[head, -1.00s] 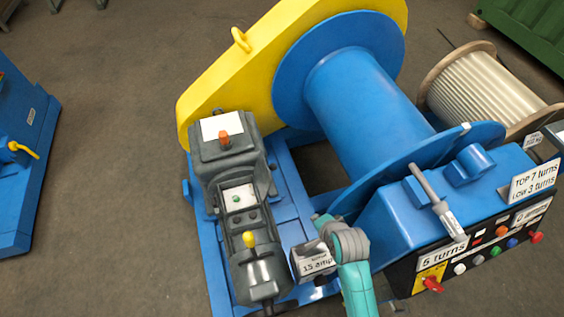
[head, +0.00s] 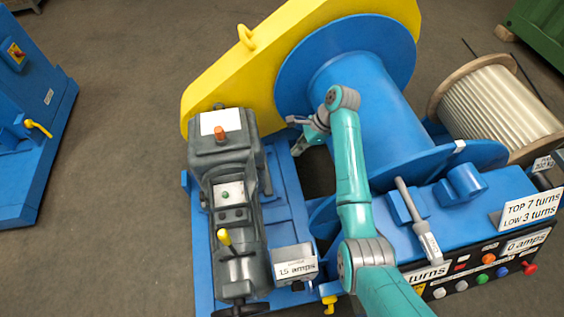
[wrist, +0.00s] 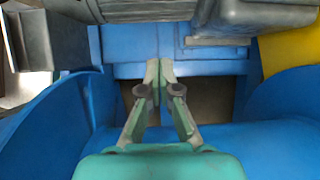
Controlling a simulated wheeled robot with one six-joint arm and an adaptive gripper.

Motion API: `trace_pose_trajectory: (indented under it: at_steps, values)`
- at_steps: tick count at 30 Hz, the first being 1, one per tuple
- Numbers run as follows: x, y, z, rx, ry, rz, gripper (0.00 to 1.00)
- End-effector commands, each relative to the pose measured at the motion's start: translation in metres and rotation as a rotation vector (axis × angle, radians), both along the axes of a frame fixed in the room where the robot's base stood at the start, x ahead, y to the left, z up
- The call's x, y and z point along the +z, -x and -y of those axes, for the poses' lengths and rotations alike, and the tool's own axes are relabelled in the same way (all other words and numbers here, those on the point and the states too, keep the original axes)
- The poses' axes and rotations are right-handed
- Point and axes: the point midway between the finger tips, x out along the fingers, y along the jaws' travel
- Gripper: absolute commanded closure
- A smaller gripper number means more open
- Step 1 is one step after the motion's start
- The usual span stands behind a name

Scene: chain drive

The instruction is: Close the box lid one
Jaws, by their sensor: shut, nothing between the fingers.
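No box is plainly marked as the task's one, and I cannot make out a lid standing open. A dark grey box-like housing (head: 224,150) with a white label and an orange knob tops the motor unit. A small grey box (head: 292,257) with an amps label stands on the blue frame below it. My gripper (head: 300,134) is right of the housing and apart from it, over the frame near the drum's left side. In the wrist view my gripper (wrist: 158,72) is shut and empty, its fingertips together, with grey machinery (wrist: 130,10) beyond them.
The blue drum (head: 375,105) and its flanges lie close to the right of my gripper. A yellow guard (head: 222,75) rises behind. A control panel (head: 480,275) and a wooden cable reel (head: 495,100) are at right. Clear floor (head: 120,150) lies left.

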Motion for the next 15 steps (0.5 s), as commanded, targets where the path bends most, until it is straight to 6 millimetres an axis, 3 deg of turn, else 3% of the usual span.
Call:
trace_pose_trajectory:
  at_steps: [3,7,15]
  values:
    - [0.01,-0.005,-0.004,0.006,-0.007,-0.027,1.0]
    - [0.007,-0.004,-0.007,0.006,-0.009,-0.037,1.0]
    - [-0.03,0.003,-0.027,0.007,-0.009,-0.038,1.0]
